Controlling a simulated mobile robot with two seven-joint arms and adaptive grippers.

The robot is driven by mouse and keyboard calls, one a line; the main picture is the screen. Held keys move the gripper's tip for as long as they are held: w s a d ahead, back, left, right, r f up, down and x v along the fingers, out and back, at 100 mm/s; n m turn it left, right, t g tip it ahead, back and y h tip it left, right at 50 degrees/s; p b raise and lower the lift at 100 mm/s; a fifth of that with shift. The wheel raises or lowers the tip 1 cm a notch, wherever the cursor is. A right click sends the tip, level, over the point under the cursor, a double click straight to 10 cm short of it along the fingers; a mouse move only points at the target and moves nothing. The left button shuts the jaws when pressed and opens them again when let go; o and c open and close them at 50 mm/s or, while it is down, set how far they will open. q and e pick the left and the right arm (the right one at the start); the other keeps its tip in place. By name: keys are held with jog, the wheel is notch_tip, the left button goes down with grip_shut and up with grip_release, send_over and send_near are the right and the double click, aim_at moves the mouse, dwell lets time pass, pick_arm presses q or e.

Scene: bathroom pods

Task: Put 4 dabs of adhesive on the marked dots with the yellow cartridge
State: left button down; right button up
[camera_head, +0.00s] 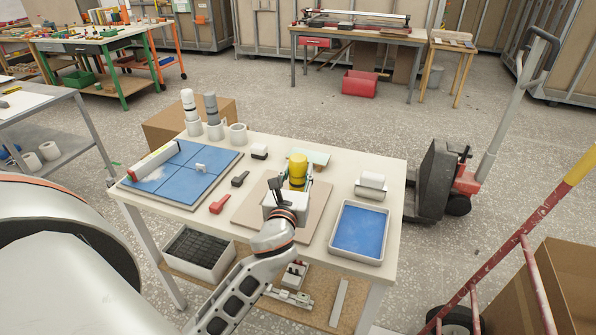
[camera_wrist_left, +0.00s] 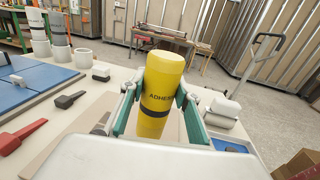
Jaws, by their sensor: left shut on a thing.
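The yellow cartridge (camera_head: 298,166) is upright in my left gripper (camera_head: 300,181), above the beige board (camera_head: 252,214) on the worktable. In the left wrist view, the yellow cartridge (camera_wrist_left: 162,85) shows a black "ADHES..." label and a dark band. The green fingers of my left gripper (camera_wrist_left: 158,105) are closed on it from both sides. Its lower end and nozzle are hidden behind the gripper body. I cannot make out marked dots or dabs on the board, and my arm covers part of it. My right gripper is not in view.
A blue tiled panel (camera_head: 190,170) lies at the table's left. White (camera_head: 189,106) and grey (camera_head: 211,109) cartridges stand in cups behind it, beside an empty-looking cup (camera_head: 238,135). Red (camera_head: 221,204) and dark (camera_head: 240,179) tools lie left of the board; a blue-filled tray (camera_head: 359,232) is right.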

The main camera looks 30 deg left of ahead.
aim_at(296, 165)
pick_arm(q)
jog(key=shift+r, duration=1.95)
